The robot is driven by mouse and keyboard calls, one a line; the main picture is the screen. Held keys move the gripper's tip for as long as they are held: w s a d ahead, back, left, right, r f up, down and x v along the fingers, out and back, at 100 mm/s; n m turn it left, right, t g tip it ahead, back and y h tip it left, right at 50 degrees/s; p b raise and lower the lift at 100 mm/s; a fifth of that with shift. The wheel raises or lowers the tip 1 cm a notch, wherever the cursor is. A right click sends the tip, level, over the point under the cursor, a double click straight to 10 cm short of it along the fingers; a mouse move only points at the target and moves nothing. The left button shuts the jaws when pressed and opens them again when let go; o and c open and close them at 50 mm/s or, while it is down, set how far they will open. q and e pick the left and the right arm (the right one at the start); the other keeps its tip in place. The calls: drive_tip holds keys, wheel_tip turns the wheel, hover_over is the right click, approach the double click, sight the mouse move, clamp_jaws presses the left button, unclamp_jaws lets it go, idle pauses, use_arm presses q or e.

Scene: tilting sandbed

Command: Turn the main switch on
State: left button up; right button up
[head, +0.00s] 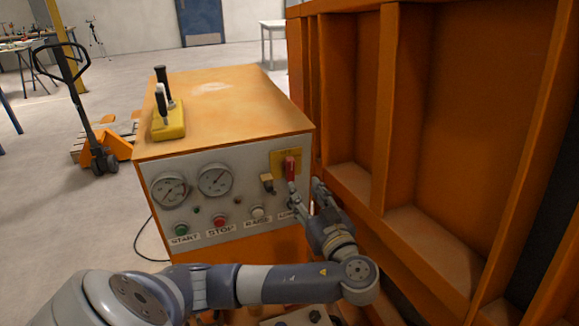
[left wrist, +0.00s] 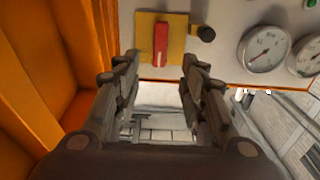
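The main switch is a red handle (head: 290,166) on a yellow plate (head: 278,160) at the upper right of the grey control panel (head: 203,205). In the left wrist view the red handle (left wrist: 160,43) lies ahead of the finger gap, on its yellow plate (left wrist: 147,24). My left gripper (head: 306,193) is open and empty, just below and to the right of the handle in the head view. Its fingertips (left wrist: 158,70) are spread to either side of the handle's line; whether they touch the panel I cannot tell. My right gripper is not in view.
The panel also has two gauges (head: 214,180), a black knob (head: 267,182) beside the plate, and a red stop button (head: 219,221). A yellow lever box (head: 169,122) stands on top. The tall orange ribbed wall (head: 352,110) is close on the gripper's right.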

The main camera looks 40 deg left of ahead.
sight(292, 171)
use_arm(q)
drive_tip(key=p+x, duration=0.2)
drive_tip(key=x, duration=0.5)
drive_tip(key=shift+a, duration=0.2)
drive_tip(key=shift+p+x, duration=0.35)
drive_tip(key=shift+x, duration=0.45)
drive_tip(key=shift+w+a, duration=0.1)
drive_tip(key=shift+w, duration=0.05)
drive_tip(key=shift+w+a+f, duration=0.1)
drive_tip(key=shift+w, duration=0.05)
drive_tip(key=shift+c, duration=1.1)
clamp_jaws()
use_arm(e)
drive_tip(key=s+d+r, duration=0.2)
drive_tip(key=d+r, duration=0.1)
